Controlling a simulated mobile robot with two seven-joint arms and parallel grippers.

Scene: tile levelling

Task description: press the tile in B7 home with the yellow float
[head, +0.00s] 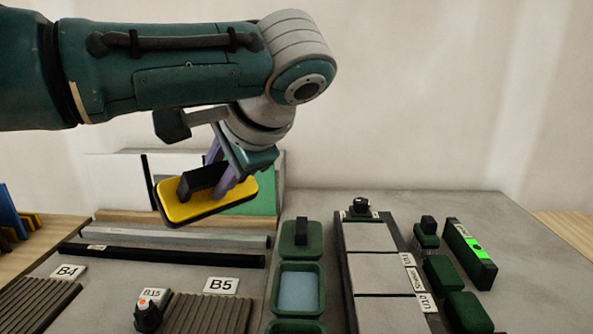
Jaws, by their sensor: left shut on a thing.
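The yellow float (235,192) is a yellow rectangular plate with a dark underside edge and a black handle. My left gripper (208,186) is shut on its handle and holds it in the air, slightly tilted, above the back left part of the grey worktop. My left arm comes in from the left across the top of the view. No label reading B7 can be made out, so I cannot tell which tile is in B7. My right gripper is not in view.
Ribbed dark panels lie by the B4 (68,272) and B5 (221,286) labels. A green tray with a blue pad (298,290) and a rail-edged row of grey tiles (372,272) lie centre right. Green blocks and a black level (470,252) with a green display are at right.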

